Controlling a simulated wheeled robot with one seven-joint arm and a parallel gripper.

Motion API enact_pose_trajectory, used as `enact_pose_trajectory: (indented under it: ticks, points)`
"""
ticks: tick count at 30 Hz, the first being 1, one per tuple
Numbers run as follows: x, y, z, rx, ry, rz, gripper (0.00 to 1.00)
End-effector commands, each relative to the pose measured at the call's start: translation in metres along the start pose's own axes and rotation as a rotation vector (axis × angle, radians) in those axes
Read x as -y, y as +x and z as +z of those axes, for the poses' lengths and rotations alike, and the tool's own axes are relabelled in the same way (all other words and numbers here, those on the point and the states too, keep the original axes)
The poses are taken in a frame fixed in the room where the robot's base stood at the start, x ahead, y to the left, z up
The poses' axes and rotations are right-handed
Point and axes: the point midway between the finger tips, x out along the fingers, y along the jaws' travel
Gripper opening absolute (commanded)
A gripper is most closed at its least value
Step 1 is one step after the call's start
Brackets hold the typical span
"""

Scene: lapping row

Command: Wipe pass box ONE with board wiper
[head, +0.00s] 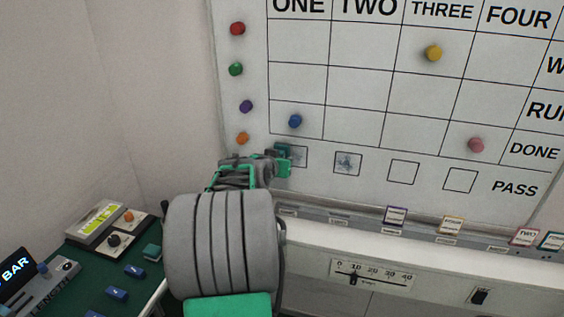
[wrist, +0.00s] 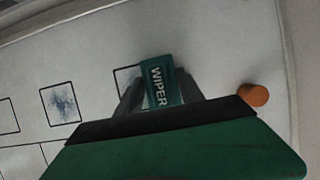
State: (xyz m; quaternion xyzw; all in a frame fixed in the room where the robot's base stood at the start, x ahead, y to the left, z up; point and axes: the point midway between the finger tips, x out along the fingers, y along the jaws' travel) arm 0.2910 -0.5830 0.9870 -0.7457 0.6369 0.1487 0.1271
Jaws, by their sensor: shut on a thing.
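The board wiper (wrist: 160,84) is a green block marked WIPER. My gripper (wrist: 158,92) is shut on it. In the head view my gripper (head: 272,164) is at the board, by the left part of pass box ONE (head: 298,157), and the wiper (head: 284,152) covers that part. The uncovered right part of the box shows a grey smudge. In the wrist view the wiper overlaps pass box ONE (wrist: 123,74). I cannot tell whether the wiper touches the board.
Pass box TWO (head: 347,162) has a dark smudge; boxes THREE (head: 403,171) and FOUR (head: 460,180) look clean. An orange magnet (head: 242,138) is close to my gripper, a blue one (head: 295,121) above box ONE. A ledge with cards (head: 396,215) runs below the board.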

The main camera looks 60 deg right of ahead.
Motion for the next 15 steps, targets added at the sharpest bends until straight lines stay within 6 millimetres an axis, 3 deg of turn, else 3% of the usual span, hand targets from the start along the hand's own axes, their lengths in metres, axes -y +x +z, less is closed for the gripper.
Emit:
enact_pose_trajectory:
  ticks: [15]
  points:
    - [0.001, -0.049, 0.021, -0.004, 0.001, -0.002, 0.13]
